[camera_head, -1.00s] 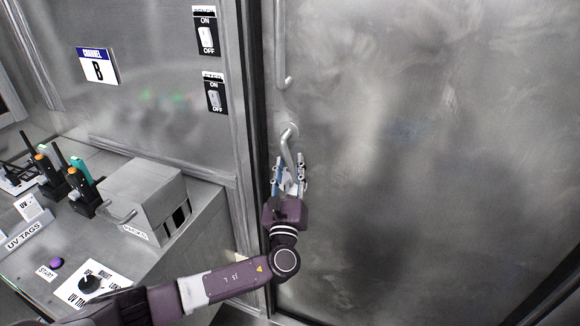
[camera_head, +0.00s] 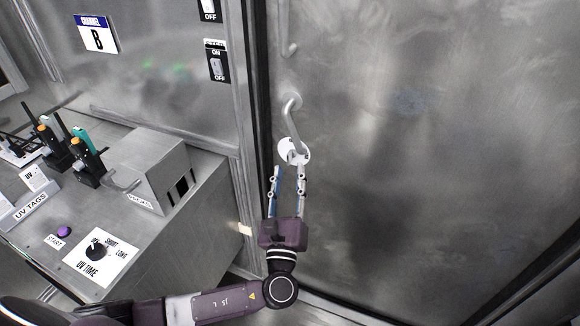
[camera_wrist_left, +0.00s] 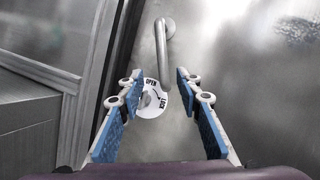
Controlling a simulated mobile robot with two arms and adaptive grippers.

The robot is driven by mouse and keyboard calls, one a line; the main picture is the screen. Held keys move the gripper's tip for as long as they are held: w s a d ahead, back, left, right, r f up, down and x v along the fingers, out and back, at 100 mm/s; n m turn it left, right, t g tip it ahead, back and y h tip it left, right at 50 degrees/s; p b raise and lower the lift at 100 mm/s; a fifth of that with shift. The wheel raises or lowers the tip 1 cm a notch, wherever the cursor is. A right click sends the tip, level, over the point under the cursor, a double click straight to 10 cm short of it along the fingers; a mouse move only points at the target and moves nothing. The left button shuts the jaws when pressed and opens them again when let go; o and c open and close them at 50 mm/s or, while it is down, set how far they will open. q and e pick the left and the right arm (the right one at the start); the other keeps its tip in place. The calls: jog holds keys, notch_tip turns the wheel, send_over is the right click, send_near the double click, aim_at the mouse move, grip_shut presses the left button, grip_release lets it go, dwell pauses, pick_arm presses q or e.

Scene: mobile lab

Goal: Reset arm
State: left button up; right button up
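My left gripper (camera_head: 288,186) is open and empty in front of the metal door (camera_head: 420,150). Its blue-padded fingers stand apart below the door handle (camera_head: 292,122), a curved metal bar. A round white lock dial (camera_head: 294,151) sits at the handle's lower end, just beyond the fingertips. In the left wrist view, the dial (camera_wrist_left: 152,99) shows the words OPEN and LOCK between the spread fingers, and the handle (camera_wrist_left: 161,55) rises above it. Nothing is between the finger pads. My right gripper is out of view.
A metal bench at left carries a grey box (camera_head: 150,168), radios (camera_head: 85,160), a UV TAGS holder (camera_head: 30,205), a purple START button (camera_head: 64,231) and a UV TIME dial (camera_head: 98,250). Wall switches (camera_head: 217,62) are above. The door's right side is clear.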

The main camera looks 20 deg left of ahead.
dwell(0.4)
pick_arm(q)
jog(key=a+f+n+g, duration=0.2)
jog(key=f+g, duration=0.1)
jog(key=f, duration=0.7)
jog(key=a+f+n+g, duration=0.2)
jog(key=a+f+g, duration=0.1)
jog(key=f, duration=0.7)
jog(key=s+a+f+n+g+h, duration=0.1)
jog(key=s+a+f+n+g, duration=0.15)
jog(key=s+f, duration=0.6)
jog(key=s+a+f+n+g+h, duration=0.1)
jog(key=s+f+n+g, duration=0.25)
jog(key=f, duration=1.05)
jog(key=s+d+f+n+g+h, duration=0.2)
jog(key=s+f+n+g, duration=0.35)
jog(key=s+f, duration=0.8)
jog(key=s+d+f+n+g+h, duration=0.1)
jog(key=s+n, duration=0.4)
jog(key=s, duration=0.7)
jog(key=s+d+f+n+g+h, duration=0.1)
jog(key=s+f+n, duration=0.3)
jog(key=s, duration=0.8)
jog(key=shift+d+f+n, duration=0.35)
jog(key=shift+d+n, duration=0.55)
jog(key=shift+n, duration=0.05)
jog(key=shift+w, duration=0.15)
